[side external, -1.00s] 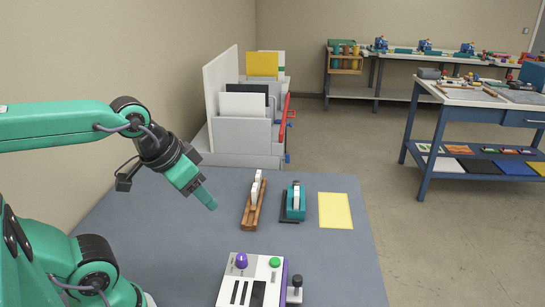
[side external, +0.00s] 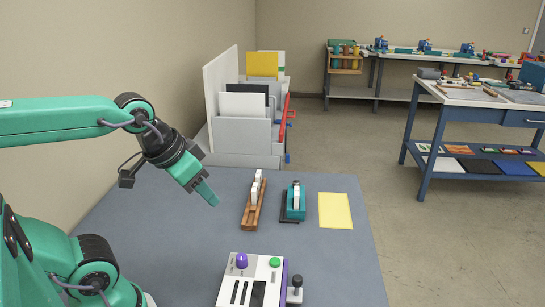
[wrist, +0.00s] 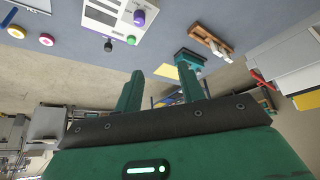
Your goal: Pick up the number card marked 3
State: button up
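A brown wooden rack (side external: 253,215) stands on the blue-grey table, with white upright cards (side external: 257,188) in it. I cannot read any number on them, so I cannot tell which is marked 3. The rack also shows upside down in the wrist view (wrist: 212,42). My gripper (side external: 212,199) is above the table, to the left of the rack and apart from it, pointing down and to the right. In the wrist view, its two green fingers (wrist: 160,82) are spread apart with nothing between them.
A teal device (side external: 295,202) with a white piece in it stands right of the rack, then a yellow sheet (side external: 335,211). A white machine (side external: 262,272) with purple and green knobs is at the front. Grey bins (side external: 241,135) stand behind. The table left of the rack is clear.

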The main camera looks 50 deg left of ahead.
jog(key=w+a+r+n+g, duration=0.1)
jog(key=w+r+n+g, duration=0.15)
jog(key=w, duration=0.65)
jog(key=n+g, duration=0.3)
jog(key=n, duration=0.4)
send_over(297, 190)
jog(key=shift+m, duration=0.25)
jog(key=f, duration=1.3)
jog(key=shift+s+d+f, duration=0.15)
jog(key=shift+s+f, duration=0.15)
jog(key=shift+s, duration=0.1)
jog(key=shift+w+f, duration=0.15)
jog(key=shift+f, duration=0.1)
jog(key=shift+f, duration=0.1)
jog(key=shift+f, duration=1.2)
jog(key=shift+f, duration=0.15)
jog(key=shift+w+f, duration=0.15)
jog(key=shift+f, duration=2.3)
